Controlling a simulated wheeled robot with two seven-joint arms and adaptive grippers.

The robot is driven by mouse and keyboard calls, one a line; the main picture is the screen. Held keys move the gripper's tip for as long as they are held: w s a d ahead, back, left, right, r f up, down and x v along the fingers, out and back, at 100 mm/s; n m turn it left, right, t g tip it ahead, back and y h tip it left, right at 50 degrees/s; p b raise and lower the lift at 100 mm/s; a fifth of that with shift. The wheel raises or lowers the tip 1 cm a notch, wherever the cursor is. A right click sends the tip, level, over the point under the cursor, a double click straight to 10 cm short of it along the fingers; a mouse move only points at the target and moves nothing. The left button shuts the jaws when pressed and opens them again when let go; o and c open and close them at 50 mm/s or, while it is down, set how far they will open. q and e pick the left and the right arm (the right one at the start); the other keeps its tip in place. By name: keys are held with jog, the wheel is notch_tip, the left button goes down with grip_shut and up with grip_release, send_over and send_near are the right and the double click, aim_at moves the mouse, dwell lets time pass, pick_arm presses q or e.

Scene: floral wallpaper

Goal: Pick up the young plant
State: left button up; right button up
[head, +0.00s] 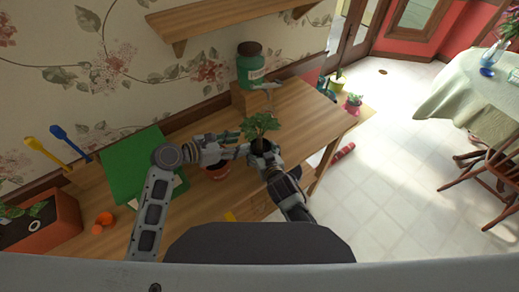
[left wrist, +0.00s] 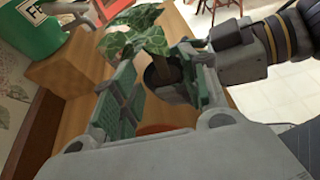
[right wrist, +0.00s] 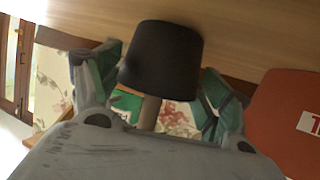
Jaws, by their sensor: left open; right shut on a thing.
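The young plant (head: 262,124) has green leaves and a small dark pot or root plug, which shows in the left wrist view (left wrist: 160,82) and in the right wrist view (right wrist: 162,60). My right gripper (head: 262,158) is shut on the plant, its fingers on either side of it in the right wrist view. My left gripper (head: 240,148) is open, just left of the plant in the head view. In the left wrist view the plant shows close to its fingers. Whether they touch the plant is unclear.
An orange-red pot (head: 217,173) stands on the wooden table (head: 300,108), below my left gripper in the head view. A green jar (head: 250,70) stands on a wooden block behind. A planter box (head: 42,220), orange pieces (head: 103,222) and green sheet (head: 125,160) lie left. A shelf hangs above.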

aim_at(260, 136)
pick_arm(q)
jog(key=shift+x, duration=2.4)
jog(key=shift+w+r+x, duration=0.1)
jog(key=shift+w+x, duration=0.05)
jog(key=shift+x, duration=0.7)
jog(key=shift+w+r+x, duration=0.1)
jog(key=shift+r+x, duration=0.05)
jog(key=shift+x, duration=1.55)
grip_shut()
